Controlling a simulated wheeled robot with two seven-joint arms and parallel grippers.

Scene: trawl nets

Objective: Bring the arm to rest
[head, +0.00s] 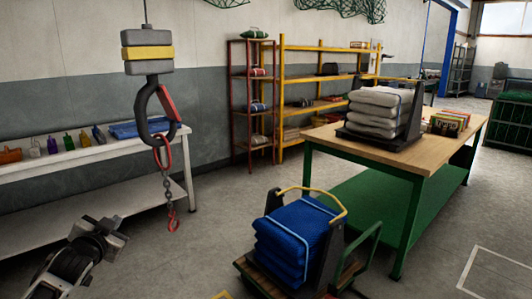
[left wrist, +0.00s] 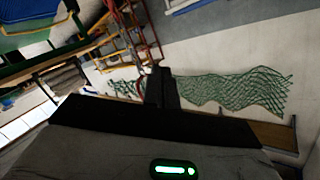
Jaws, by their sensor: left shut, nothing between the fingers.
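My left gripper (head: 103,232) is at the lower left of the head view, in front of the white bench and above the floor. Its fingers are shut with nothing between them. In the left wrist view the closed dark fingers (left wrist: 162,90) stand up in the middle, with a wall and a green net (left wrist: 235,90) behind them. My right gripper is in neither view.
A hook (head: 153,110) with a red-and-grey chain hangs right of my gripper. A cart (head: 262,278) carries folded blue net (head: 292,238). A green-legged table (head: 345,146) holds white stacked bundles (head: 375,112). A white bench (head: 60,163) lines the left wall. Floor between bench and cart is clear.

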